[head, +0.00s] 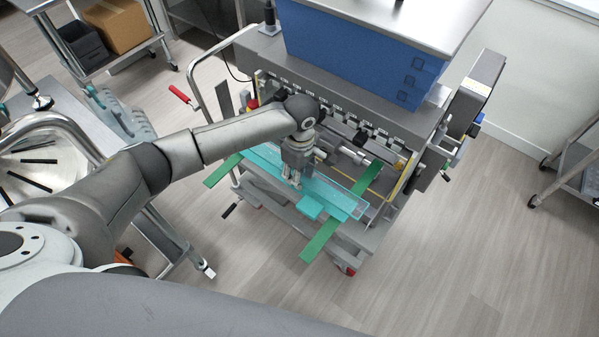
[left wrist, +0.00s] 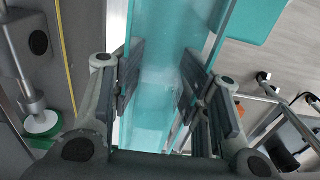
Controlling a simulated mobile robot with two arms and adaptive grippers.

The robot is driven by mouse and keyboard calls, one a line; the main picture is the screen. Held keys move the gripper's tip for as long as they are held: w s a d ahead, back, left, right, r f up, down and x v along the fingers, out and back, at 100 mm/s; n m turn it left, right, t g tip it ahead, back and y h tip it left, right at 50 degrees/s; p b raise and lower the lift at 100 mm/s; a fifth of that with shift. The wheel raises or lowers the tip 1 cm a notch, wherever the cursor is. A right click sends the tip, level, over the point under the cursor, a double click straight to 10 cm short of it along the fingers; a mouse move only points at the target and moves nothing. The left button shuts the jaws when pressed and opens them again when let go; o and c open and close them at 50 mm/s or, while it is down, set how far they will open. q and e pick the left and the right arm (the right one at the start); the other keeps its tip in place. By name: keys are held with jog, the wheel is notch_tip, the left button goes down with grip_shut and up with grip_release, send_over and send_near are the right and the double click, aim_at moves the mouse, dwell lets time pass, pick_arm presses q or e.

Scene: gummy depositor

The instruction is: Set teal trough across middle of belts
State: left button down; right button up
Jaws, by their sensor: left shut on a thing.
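The teal trough (head: 335,195) is long and lies roughly level at the front of the machine, spanning between two green belts. The left belt (head: 222,170) sticks out beside its left end. The right belt (head: 322,238) passes by its right end. I cannot tell whether the trough rests on the belts or is just above them. A teal tab (head: 311,208) sticks out from its front side. My left gripper (head: 294,184) is shut on the trough near its middle. My right gripper is out of view.
The depositor machine with a blue hopper (head: 360,50) stands right behind the trough. A row of nozzles (head: 340,107) runs above it. A steel table (head: 55,150) is at the left. A cart with a cardboard box (head: 117,25) stands behind.

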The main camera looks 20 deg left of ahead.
pick_arm(q)
jog(key=c, duration=1.3)
grip_release()
jog(key=shift+f, duration=0.15)
jog(key=o, duration=0.5)
notch_tip(320, 180, up, 12)
jog(key=b, duration=0.1)
jog(key=shift+r, duration=0.2)
jog(key=shift+w+d, duration=0.1)
